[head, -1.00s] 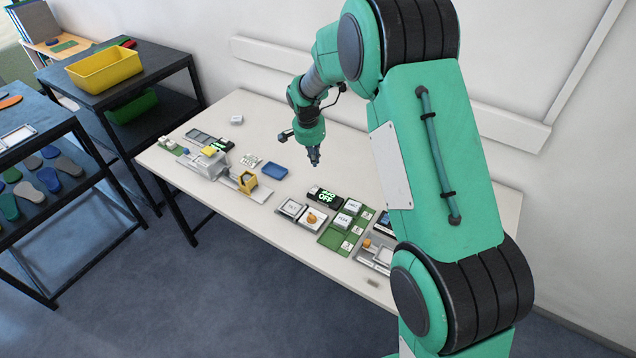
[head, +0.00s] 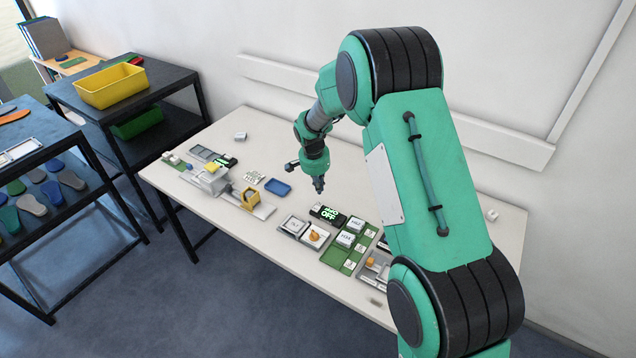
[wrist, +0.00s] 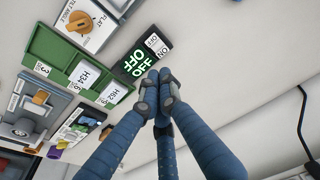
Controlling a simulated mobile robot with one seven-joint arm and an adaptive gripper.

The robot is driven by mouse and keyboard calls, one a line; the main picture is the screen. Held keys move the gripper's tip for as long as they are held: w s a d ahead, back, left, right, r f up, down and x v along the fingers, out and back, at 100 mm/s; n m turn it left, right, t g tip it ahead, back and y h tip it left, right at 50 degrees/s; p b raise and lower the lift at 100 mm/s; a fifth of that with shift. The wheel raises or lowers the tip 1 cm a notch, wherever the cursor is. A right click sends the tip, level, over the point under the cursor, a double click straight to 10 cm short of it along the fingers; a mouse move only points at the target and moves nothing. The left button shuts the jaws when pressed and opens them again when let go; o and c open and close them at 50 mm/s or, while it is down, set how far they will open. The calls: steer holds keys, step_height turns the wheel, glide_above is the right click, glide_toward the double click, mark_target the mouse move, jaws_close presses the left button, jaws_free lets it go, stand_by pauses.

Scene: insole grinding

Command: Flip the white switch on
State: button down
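A white rocker switch (wrist: 157,45) marked OFF and ON sits at one end of a black box (head: 328,214). The box's green lit display (wrist: 139,65) reads OFF. In the head view the rocker is too small to make out. My gripper (head: 319,188) points down above the table, just behind the box in that view. In the wrist view my gripper's fingertips (wrist: 154,85) are together with nothing between them.
A green tray (head: 338,257) with labelled white blocks and an orange-knob panel (head: 314,237) lie close to the box. A blue tray (head: 278,187) and a grinder fixture (head: 213,182) are further left. The table (head: 400,215) behind the box is clear.

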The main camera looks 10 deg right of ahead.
mark_target(321, 204)
steer(key=f, duration=0.5)
steer(key=w+d+f+b, duration=0.1)
steer(key=f, duration=0.1)
steer(key=shift+f, duration=0.4)
steer(key=shift+d+p, duration=0.15)
steer(key=shift+p, duration=0.25)
